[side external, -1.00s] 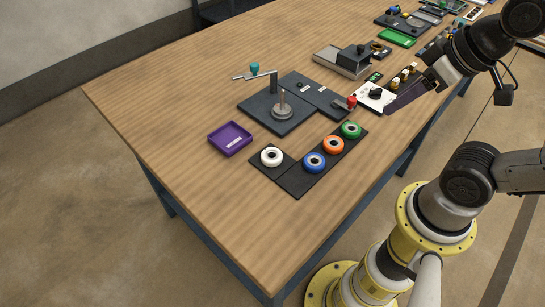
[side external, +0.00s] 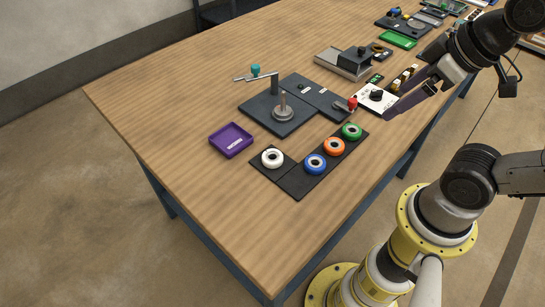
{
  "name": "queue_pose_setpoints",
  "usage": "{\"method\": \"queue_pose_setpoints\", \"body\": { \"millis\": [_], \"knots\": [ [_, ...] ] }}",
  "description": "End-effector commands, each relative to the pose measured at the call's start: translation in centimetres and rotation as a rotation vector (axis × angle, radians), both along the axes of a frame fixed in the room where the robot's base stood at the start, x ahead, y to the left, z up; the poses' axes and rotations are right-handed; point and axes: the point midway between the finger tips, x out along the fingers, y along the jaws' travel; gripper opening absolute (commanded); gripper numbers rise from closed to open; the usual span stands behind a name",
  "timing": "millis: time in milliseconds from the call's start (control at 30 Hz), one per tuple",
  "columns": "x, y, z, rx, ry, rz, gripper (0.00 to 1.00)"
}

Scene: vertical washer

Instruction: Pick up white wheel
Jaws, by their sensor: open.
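The white wheel (side external: 263,158) lies flat on the left end of a dark mat (side external: 293,183) near the table's front left. Blue (side external: 315,171), orange (side external: 334,154) and green (side external: 352,139) wheels lie in a row to its right on the same mat. My gripper (side external: 404,86) is at the right, over the table's right part and well away from the white wheel. Its dark fingers are spread apart, with nothing seen between them.
A purple tray (side external: 231,148) sits left of the white wheel. Behind the wheels stands a dark fixture (side external: 262,122) with an upright post and a teal-knobbed arm. A white panel with a black knob (side external: 376,96) is near my gripper. The table's front left is bare.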

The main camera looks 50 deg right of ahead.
Motion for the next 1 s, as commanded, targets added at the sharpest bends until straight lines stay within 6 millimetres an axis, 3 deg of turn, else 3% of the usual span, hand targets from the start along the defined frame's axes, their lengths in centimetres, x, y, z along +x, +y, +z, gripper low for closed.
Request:
{"method": "queue_pose_setpoints", "body": {
  "millis": [200, 400, 567, 700, 833, 1000],
  "knots": [
    [4.5, 0.9, 3.1, -0.128, 0.053, 0.294, 0.97],
    [10.3, 3.4, 3.4, -0.212, 0.153, 0.586, 0.97],
    [15.4, 6.9, 1.2, -0.256, 0.259, 0.824, 0.97],
    [18.3, 10.0, -2.1, -0.266, 0.346, 0.954, 0.97],
    [19.3, 12.1, -4.8, -0.262, 0.409, 1.002, 0.97],
    [18.9, 13.1, -6.9, -0.260, 0.453, 1.033, 0.97]
  ]
}}
